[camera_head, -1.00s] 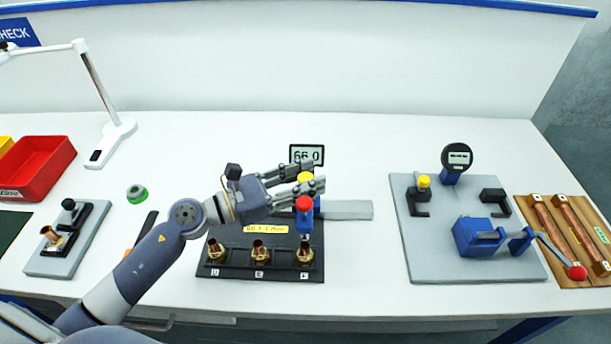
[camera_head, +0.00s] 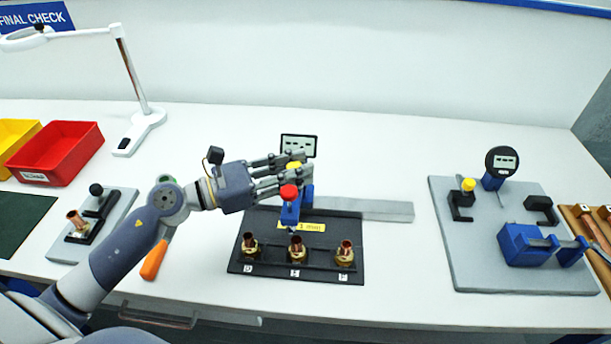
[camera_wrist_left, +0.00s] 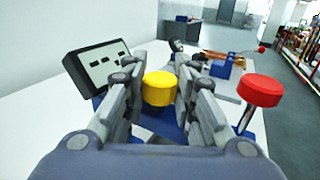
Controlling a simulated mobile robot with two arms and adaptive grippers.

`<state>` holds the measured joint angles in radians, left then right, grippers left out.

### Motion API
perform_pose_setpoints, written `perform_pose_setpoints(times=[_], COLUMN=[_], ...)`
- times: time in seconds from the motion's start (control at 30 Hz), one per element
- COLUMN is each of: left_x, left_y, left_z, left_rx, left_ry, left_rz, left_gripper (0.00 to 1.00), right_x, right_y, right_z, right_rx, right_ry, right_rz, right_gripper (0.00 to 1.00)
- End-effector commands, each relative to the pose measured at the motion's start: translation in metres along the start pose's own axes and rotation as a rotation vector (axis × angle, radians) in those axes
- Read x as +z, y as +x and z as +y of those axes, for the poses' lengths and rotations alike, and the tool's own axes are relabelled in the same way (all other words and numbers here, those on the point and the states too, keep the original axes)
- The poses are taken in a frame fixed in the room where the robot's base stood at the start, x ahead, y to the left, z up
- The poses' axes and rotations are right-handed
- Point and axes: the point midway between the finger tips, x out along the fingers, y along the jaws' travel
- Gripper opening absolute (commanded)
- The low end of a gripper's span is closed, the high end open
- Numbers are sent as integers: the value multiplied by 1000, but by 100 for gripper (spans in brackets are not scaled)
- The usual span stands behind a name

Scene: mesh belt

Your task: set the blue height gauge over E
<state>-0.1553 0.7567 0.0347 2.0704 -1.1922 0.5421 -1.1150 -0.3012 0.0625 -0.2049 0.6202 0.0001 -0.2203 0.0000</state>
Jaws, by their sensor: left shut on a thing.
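The blue height gauge (camera_head: 290,211) has a red knob (camera_head: 289,191), a yellow knob (camera_head: 294,165) and a display (camera_head: 298,145) showing dashes. My left gripper (camera_head: 302,164) is shut on the yellow knob, which also shows between the fingers in the left wrist view (camera_wrist_left: 159,88). The black fixture (camera_head: 310,270) holds copper-and-brass fittings in a row at D (camera_head: 250,246), E (camera_head: 297,250) and F (camera_head: 345,254). The gauge's blue head and its thin tip stand above the E fitting, perhaps slightly left of its centre. Contact cannot be told. My right gripper is not in view.
A grey rail (camera_head: 385,210) runs right from behind the fixture. A grey plate (camera_head: 500,275) with a blue clamp and a dial stands further right. A fitting stand (camera_head: 118,205), an orange-handled tool (camera_head: 155,258) and a red bin (camera_head: 57,152) are to the left.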

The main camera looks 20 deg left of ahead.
Motion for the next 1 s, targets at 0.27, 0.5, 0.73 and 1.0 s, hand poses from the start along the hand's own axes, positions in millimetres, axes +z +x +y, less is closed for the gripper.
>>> perform_pose_setpoints(times=[0.27, 0.5, 0.73, 1.0], left_x=[0, 0, -1, -2], left_y=[0, 0, -4, -42], left_z=[-1, -1, -1, -1], left_rx=[-3, -3, -2, 1], left_ry=[-2, -2, -5, -7], left_rz=[2, 1, 2, 3], left_gripper=[27, 35, 35, 35], right_x=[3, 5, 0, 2], right_y=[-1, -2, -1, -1], right_z=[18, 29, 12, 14], right_rx=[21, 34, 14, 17], right_ry=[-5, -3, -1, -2], right_rz=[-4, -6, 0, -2], right_gripper=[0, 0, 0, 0])
